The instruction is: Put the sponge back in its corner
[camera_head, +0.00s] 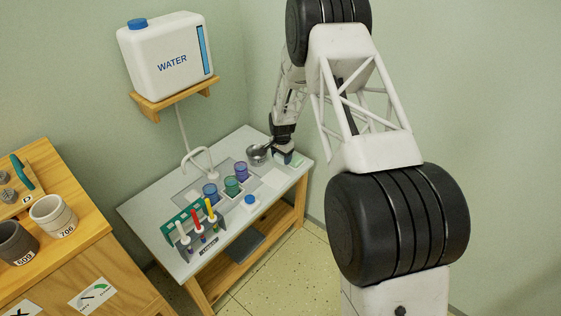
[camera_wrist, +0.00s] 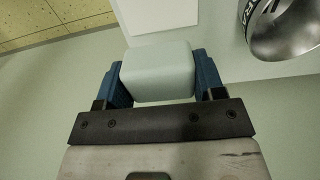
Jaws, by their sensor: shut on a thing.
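My gripper (camera_head: 282,156) is low over the back right part of the grey table (camera_head: 150,212). In the wrist view its two blue fingers stand on either side of a pale grey-green block, the sponge (camera_wrist: 157,74), and are shut on it. Whether the sponge touches the table top cannot be told. In the head view the gripper mostly hides the sponge. A small pale green patch (camera_head: 297,162) shows beside the gripper near the table's right corner; what it is cannot be told.
A metal cup (camera_head: 257,154) stands just left of my gripper and shows in the wrist view (camera_wrist: 285,35). A white square (camera_head: 274,179) lies in front, bare. Coloured cups (camera_head: 232,186), a brush rack (camera_head: 200,232) and a faucet (camera_head: 200,158) are further left.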

